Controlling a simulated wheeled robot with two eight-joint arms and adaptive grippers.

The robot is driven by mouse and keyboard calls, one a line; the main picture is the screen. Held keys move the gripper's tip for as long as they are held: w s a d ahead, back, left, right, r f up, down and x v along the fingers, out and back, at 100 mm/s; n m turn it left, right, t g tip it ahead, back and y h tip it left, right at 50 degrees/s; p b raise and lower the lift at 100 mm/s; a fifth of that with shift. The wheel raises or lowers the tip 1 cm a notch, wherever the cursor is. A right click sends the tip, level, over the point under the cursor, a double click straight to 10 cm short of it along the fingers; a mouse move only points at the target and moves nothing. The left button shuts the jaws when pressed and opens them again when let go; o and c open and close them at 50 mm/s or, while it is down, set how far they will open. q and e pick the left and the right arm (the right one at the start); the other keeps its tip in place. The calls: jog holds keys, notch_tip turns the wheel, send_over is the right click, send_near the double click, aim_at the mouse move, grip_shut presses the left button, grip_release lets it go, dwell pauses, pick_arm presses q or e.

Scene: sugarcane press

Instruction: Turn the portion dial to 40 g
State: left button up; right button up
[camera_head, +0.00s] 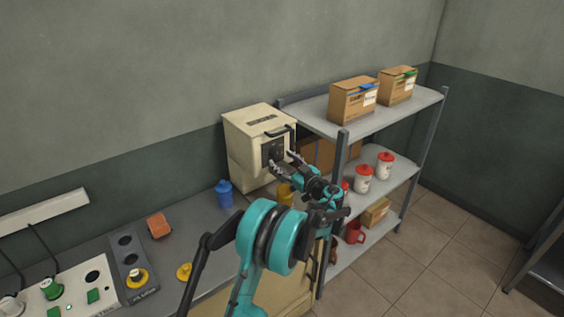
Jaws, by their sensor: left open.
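A cream box-shaped machine (246,150) stands at the right end of the counter. It has a dark front panel (272,150) and a black handle above it. My left gripper (283,161) is in front of this panel with its fingers apart. It hides part of the panel. I cannot make out the portion dial or any gram marks at this size, and I cannot tell whether the fingers touch anything. My right gripper is not in view.
A blue lidded jar (224,194) and a yellow jar (285,193) stand near the machine. A metal shelf (430,97) with boxes and red-lidded jars is close on the right. An orange block (158,225) and a control panel (85,284) are at the left.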

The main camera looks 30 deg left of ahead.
pick_arm(q)
jog(key=shift+x, duration=0.95)
jog(key=c, duration=1.2)
jog(key=shift+o, duration=0.2)
